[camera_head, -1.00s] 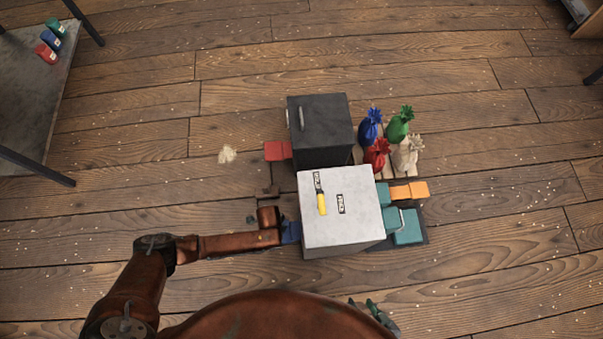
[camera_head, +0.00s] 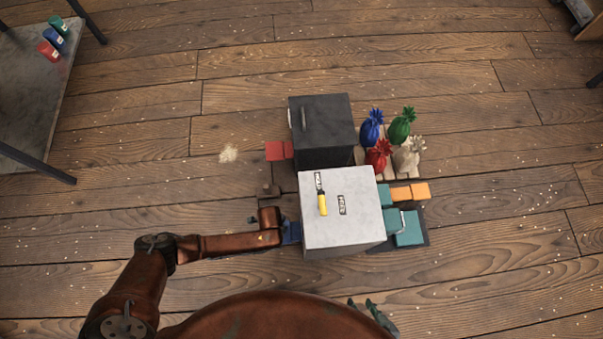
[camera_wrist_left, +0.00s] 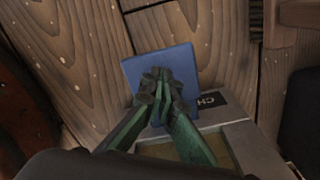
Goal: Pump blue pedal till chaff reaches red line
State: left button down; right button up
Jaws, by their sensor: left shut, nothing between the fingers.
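The blue pedal (camera_head: 291,232) sticks out from the left side of a pale grey box (camera_head: 343,235). It also shows in the left wrist view (camera_wrist_left: 180,62). My left gripper (camera_wrist_left: 158,78) is shut and empty, its green fingertips over the pedal; contact is not clear. In the head view my left wrist hides most of that gripper. The box top has a yellow upright bar (camera_head: 322,204) beside dark-and-white labels. I cannot make out a red line or a chaff level. My right gripper (camera_head: 364,305) is at the bottom, fingers apart, partly hidden by my body.
A dark box (camera_head: 325,125) with a handle and a red pedal (camera_head: 275,151) stand behind the grey box. Several tied sacks (camera_head: 408,153) are at right, with teal blocks (camera_head: 408,229) and orange blocks (camera_head: 411,191) nearer. A pale chaff heap (camera_head: 228,153) lies on open floor at left.

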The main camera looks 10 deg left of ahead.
jog(key=shift+s, duration=0.1)
dwell(0.4)
pick_arm(q)
jog(key=shift+f, duration=0.15)
pick_arm(e)
jog(key=shift+f, duration=0.1)
